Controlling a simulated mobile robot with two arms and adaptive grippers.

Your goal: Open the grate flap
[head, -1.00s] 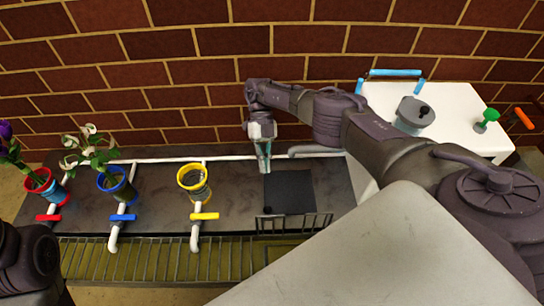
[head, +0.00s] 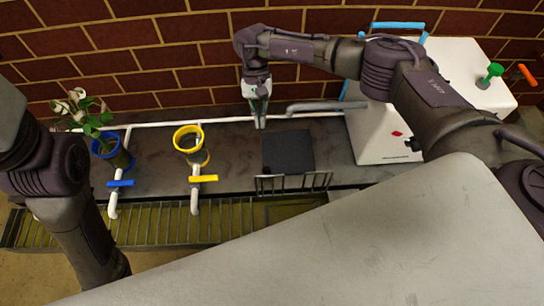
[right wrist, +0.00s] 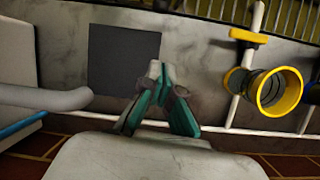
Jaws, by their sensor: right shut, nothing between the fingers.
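The grate flap appears to be the short barred panel (head: 293,182) at the front edge of the dark counter, in front of a black square plate (head: 288,151). Its bars look raised above the long floor grate, but its exact angle is hard to tell. My right gripper (head: 260,122) points down over the back of the counter, behind the black plate and well away from the flap. Its green-lined fingertips also show closed and empty in the right wrist view (right wrist: 157,68). My left arm crosses the left side of the head view; its gripper is out of sight.
A yellow-rimmed cup (head: 188,138) and a blue-rimmed cup (head: 111,150) with a white flower (head: 78,108) stand left, beside white pipes with handles. A grey spout (head: 325,106) leads from a white machine (head: 378,131) at right. The long grate (head: 160,219) runs along the front.

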